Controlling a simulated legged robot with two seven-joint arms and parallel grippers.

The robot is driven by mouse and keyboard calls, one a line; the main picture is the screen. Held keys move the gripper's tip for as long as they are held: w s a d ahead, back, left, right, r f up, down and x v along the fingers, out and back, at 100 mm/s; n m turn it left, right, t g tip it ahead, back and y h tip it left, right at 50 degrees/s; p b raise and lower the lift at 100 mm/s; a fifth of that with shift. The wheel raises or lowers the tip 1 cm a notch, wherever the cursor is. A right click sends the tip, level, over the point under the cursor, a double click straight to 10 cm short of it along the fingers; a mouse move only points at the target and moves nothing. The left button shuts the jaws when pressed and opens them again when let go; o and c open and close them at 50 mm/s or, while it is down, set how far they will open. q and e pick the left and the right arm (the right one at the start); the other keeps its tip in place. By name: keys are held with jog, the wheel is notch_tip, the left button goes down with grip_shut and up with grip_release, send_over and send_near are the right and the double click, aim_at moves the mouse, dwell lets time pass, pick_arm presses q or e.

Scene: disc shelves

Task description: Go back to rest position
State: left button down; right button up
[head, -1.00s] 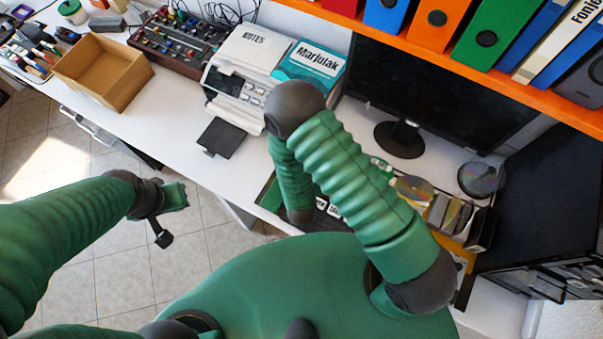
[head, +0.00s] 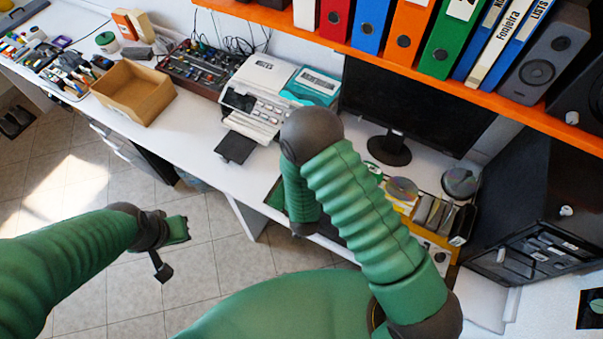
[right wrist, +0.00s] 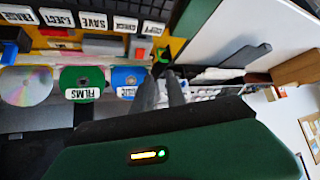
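My left arm comes in from the left in the head view, held over the floor. Its gripper (head: 180,230) is small and seen from above; I cannot tell whether its fingers are apart. My right arm is folded at the elbow over the desk's front edge, and its forearm hides the right gripper in the head view. In the right wrist view the two dark fingers of my right gripper (right wrist: 162,88) stand a little apart with nothing between them. Colored discs, including a green one (right wrist: 82,80) and a blue one (right wrist: 130,78), lie beyond them.
The white desk (head: 205,165) carries an open cardboard box (head: 135,92), a label machine (head: 260,90), a monitor (head: 410,100) and a disc rack (head: 430,215). An orange shelf (head: 370,52) with binders hangs above. Tiled floor (head: 215,275) is open at left.

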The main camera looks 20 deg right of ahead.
notch_tip(320, 180, up, 9)
jog(key=s+a+n+g+y+b, duration=0.1)
jog(key=s+n+g+y+b, duration=0.1)
jog(key=g+y+b, duration=0.15)
jog(key=s+d+r+g+b, duration=0.1)
jog(key=s+d+r, duration=0.1)
jog(key=s, duration=0.3)
jog(key=s+d+r+n+g+b, duration=0.1)
jog(key=s+d+r, duration=0.2)
jog(key=s, duration=0.3)
jog(key=shift+s+d+r+h, duration=0.2)
jog(key=shift+r+h, duration=0.15)
jog(key=shift+r, duration=0.2)
jog(key=shift+d, duration=0.1)
jog(key=shift+w+d+f, duration=0.1)
jog(key=shift+d, duration=0.1)
jog(key=shift+a, duration=0.25)
